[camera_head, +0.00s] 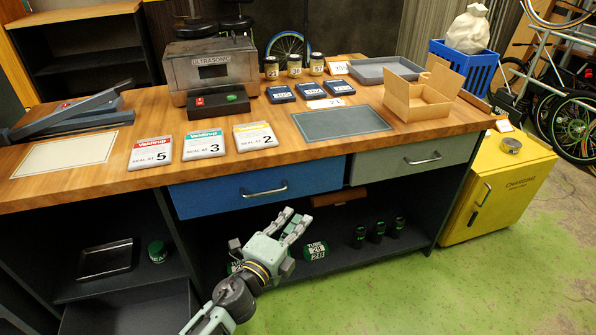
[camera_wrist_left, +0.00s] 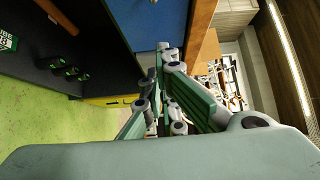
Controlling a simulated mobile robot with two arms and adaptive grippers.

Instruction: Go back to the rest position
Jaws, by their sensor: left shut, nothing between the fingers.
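My left gripper (camera_head: 293,222) is in front of the workbench, below the bench top and just in front of the blue drawer (camera_head: 255,187). It is shut and empty, with its fingers pointing up and away. In the left wrist view the green fingers of my left gripper (camera_wrist_left: 160,125) meet with nothing held between them. The wooden workbench top (camera_head: 350,140) is behind and above it. My right gripper does not show in either view.
On the bench stand an ultrasonic cleaner (camera_head: 212,66), Valdirup packets (camera_head: 203,144), small jars (camera_head: 294,65), a grey mat (camera_head: 341,122) and an open cardboard box (camera_head: 422,98). A yellow charging cabinet (camera_head: 500,190) stands at the right. The green floor (camera_head: 440,285) in front is clear.

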